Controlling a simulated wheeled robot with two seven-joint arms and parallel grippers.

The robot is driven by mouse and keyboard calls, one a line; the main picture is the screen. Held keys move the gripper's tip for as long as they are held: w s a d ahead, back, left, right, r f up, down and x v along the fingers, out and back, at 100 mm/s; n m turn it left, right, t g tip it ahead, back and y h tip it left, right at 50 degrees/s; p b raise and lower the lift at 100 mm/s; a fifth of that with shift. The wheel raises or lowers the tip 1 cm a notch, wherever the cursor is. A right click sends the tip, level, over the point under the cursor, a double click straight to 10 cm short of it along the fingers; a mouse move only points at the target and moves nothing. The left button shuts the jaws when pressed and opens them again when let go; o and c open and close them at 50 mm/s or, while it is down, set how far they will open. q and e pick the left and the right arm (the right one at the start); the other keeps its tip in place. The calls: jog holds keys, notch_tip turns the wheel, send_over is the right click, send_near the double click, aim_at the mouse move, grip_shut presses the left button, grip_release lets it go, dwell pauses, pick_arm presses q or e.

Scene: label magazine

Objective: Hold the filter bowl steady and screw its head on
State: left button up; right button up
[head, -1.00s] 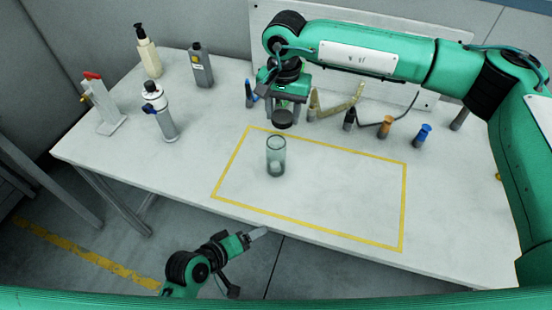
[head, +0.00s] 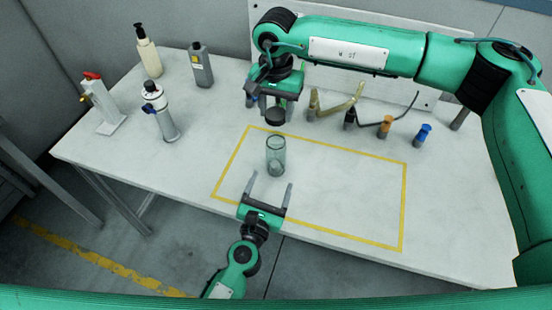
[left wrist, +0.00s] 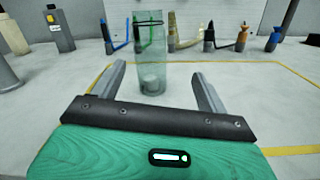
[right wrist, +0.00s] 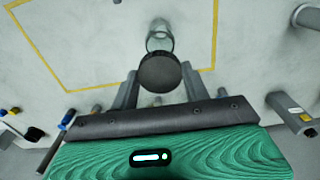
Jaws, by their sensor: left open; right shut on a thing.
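The filter bowl (head: 276,158) is a clear, greenish glass cylinder standing upright on the table inside the yellow outline. It also shows in the left wrist view (left wrist: 152,60), beyond and between the fingers. My left gripper (head: 270,182) is open and empty, its fingers pointing at the bowl from the near side, apart from it. My right gripper (head: 275,108) is shut on the filter head (head: 275,117), a dark round cap, and holds it in the air behind and above the bowl. In the right wrist view the head (right wrist: 160,72) partly covers the bowl (right wrist: 159,40).
Bottles (head: 148,52) (head: 200,64), a white stand with a red top (head: 103,104) and a grey-white canister (head: 160,112) stand at the left. Several tools, including an orange-handled one (head: 385,127) and a blue one (head: 422,135), stand along the back. The right of the outlined area is clear.

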aim_at(277, 153)
pick_arm(q)
jog(key=f+n+y, duration=0.1)
jog(key=n, duration=0.1)
jog(key=n+y, duration=0.1)
jog(key=shift+w+a+f+n, duration=0.2)
jog(key=shift+w+f+n, duration=0.2)
jog(key=w, duration=0.4)
jog(key=w+d, duration=0.1)
jog(key=w, duration=0.3)
jog(key=w+d, duration=0.1)
jog(key=w, duration=0.2)
jog(key=shift+w+d, duration=0.1)
jog(key=shift+w, duration=0.3)
jog(key=c, duration=1.5)
pick_arm(e)
jog(key=shift+f, duration=2.5)
jog(key=shift+f, duration=0.85)
